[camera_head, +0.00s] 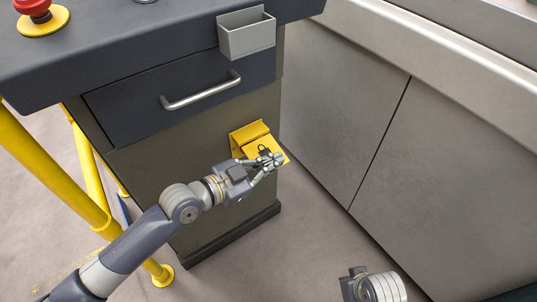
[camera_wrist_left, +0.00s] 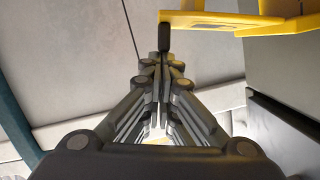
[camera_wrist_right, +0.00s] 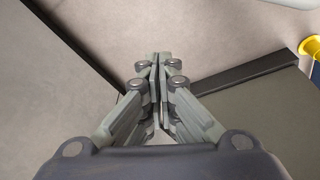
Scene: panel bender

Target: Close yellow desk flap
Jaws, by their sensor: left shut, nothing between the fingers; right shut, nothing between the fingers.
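The yellow desk flap (camera_head: 270,148) is on the lower front of the dark desk cabinet and sticks outward below its yellow housing (camera_head: 249,133). My left gripper (camera_head: 279,158) is shut and empty at the flap's outer end, in front of part of it. In the left wrist view the yellow flap (camera_wrist_left: 230,22) spans the upper right, with the shut fingertips (camera_wrist_left: 164,55) just below its outer end. I cannot tell whether they touch. My right gripper (camera_wrist_right: 158,60) is shut and empty, pointing at the floor; in the head view only part of the right arm shows, at the bottom.
The desk has a closed drawer with a metal handle (camera_head: 201,92), a grey bin (camera_head: 247,34) on its edge and a red emergency button (camera_head: 32,6). Yellow rails (camera_head: 48,165) stand at the left. Grey machine panels (camera_head: 345,105) bound the right. The floor between is clear.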

